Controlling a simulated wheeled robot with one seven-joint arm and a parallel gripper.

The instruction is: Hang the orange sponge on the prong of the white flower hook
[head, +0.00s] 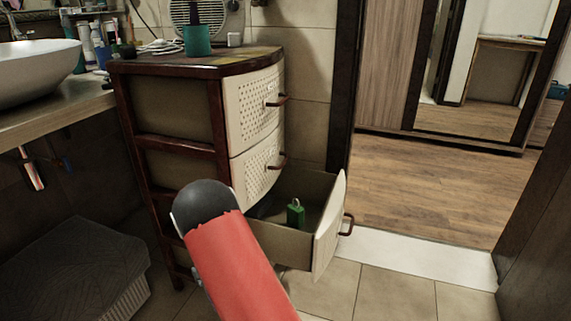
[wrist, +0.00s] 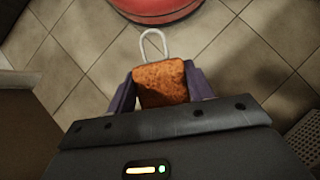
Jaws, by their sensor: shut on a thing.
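The orange sponge (wrist: 161,92) shows in the wrist view, with a pale loop (wrist: 153,42) sticking out from its far end. My gripper (wrist: 160,72) is shut on the sponge, with a dark purple finger at each side. The sponge is held above the tiled floor. In the head view my arm hides the gripper and the sponge. I cannot make out the white flower hook or its prong in either view.
A drawer cabinet (head: 172,143) stands ahead, its lower drawer (head: 328,228) pulled open with a small green object (head: 295,213) inside. A basin (head: 38,66) sits on a counter at left. A grey-topped box (head: 72,268) stands below. The doorway at right is clear.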

